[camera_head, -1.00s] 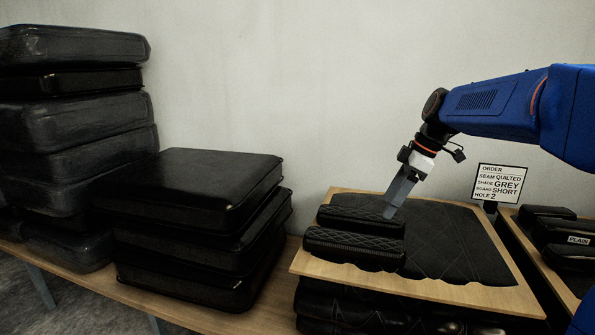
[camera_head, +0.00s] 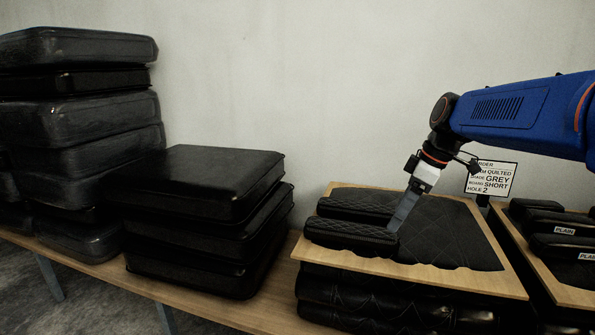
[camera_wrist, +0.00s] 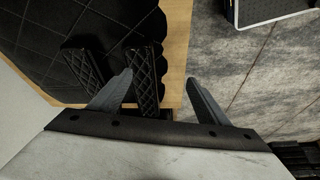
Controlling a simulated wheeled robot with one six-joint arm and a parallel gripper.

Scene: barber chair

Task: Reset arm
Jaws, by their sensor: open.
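My gripper (camera_head: 394,228) points down over the right end of the nearer of two black quilted pads. In the wrist view my gripper (camera_wrist: 158,80) has its two fingers spread with nothing held. The nearer pad (camera_head: 350,235) and the farther pad (camera_head: 355,205) lie side by side on a wooden board (camera_head: 440,279) with a dark quilted sheet (camera_head: 455,235). In the wrist view the left finger overlaps one pad (camera_wrist: 146,75), and the other pad (camera_wrist: 85,68) lies farther left. I cannot tell whether the finger touches the pad.
An order card (camera_head: 491,178) reads seam quilted, shade grey, board short, hole 2. A second board (camera_head: 530,258) at right holds dark pads, some labelled PLAIN. Black cushions are stacked at left (camera_head: 205,185) and far left (camera_head: 80,120).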

